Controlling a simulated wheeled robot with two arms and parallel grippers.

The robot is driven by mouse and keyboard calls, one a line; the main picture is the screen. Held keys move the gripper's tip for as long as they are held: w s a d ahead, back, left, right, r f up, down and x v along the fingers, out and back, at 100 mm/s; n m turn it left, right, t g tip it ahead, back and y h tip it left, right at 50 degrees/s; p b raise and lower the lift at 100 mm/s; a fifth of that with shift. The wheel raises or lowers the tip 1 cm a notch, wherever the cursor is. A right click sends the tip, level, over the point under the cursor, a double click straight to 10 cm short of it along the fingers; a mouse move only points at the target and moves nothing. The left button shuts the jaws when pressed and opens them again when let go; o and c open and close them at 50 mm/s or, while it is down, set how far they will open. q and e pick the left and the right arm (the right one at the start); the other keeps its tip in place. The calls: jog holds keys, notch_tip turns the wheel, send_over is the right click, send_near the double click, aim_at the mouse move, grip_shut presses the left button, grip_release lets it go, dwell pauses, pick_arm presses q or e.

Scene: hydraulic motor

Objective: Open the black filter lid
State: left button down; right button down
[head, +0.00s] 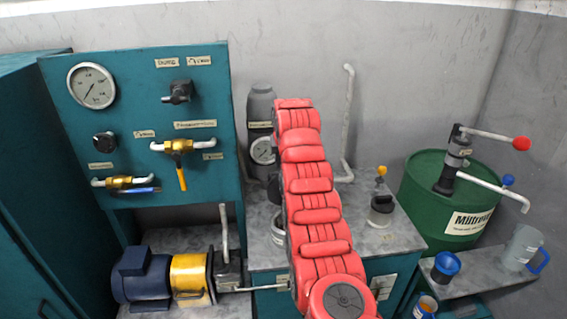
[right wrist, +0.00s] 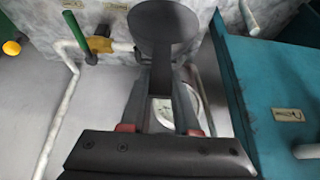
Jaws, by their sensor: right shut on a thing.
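In the right wrist view my right gripper (right wrist: 162,75) is shut on part of a dark, round-faced thing (right wrist: 163,22), which looks like the black filter lid. The exact contact is hard to make out. A pale round face (right wrist: 175,108) shows between and behind the fingers. In the head view a grey filter-like cylinder (head: 260,105) with a round gauge (head: 262,151) stands on the bench beside my red right arm. That arm hides my right gripper and whatever it holds there. My left gripper is not in view.
The teal panel (head: 137,75) with valves and a gauge stands left. A blue and yellow motor (head: 143,276) sits below it. A small jar (head: 381,212) is on the bench (head: 405,235). A green drum (head: 425,190) with a hand pump stands right. A white pipe (head: 347,120) rises behind.

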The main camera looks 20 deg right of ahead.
jog(key=c, duration=0.6)
grip_release()
jog(key=shift+c, duration=0.2)
jog(key=b+v, duration=0.1)
jog(key=v, duration=1.6)
jog(key=shift+s+r, duration=0.15)
jog(key=shift+r, duration=0.05)
jog(key=shift+f, duration=0.1)
